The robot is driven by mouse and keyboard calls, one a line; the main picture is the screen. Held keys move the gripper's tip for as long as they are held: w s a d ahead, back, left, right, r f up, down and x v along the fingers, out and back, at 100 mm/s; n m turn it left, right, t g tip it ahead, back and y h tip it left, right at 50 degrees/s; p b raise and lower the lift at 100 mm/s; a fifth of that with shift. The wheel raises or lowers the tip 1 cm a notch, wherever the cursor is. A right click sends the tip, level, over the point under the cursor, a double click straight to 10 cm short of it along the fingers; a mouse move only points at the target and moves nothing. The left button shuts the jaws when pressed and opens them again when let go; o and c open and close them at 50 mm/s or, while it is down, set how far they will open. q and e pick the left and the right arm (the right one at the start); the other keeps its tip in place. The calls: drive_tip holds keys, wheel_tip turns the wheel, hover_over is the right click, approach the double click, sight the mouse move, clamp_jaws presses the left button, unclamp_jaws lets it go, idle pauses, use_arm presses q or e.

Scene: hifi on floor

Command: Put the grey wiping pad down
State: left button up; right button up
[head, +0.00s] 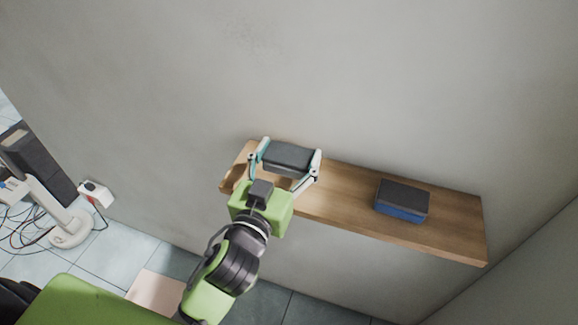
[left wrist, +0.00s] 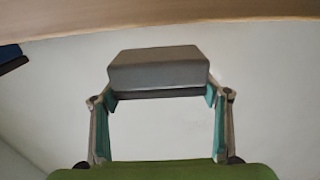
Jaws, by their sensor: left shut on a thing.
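The grey wiping pad (head: 289,157) is a dark grey block held between the two fingers of my left gripper (head: 286,164). In the head view it shows over the left part of a wooden wall shelf (head: 345,204). In the left wrist view the pad (left wrist: 158,70) sits between the teal fingertips of the left gripper (left wrist: 160,95), with the wooden shelf edge (left wrist: 160,22) across the top of the picture. I cannot tell whether the pad touches the shelf. My right gripper is in neither view.
A blue block with a dark grey top (head: 402,201) lies on the right part of the shelf. The shelf between the gripper and this block is clear. A white socket box (head: 96,193) and a white stand with cables (head: 66,228) are at the far left.

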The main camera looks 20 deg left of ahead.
sight(284, 176)
use_arm(q)
wheel_tip(284, 176, down, 3)
drive_tip(key=shift+f, duration=0.15)
drive_tip(key=shift+f, duration=0.2)
drive_tip(key=o, duration=1.1)
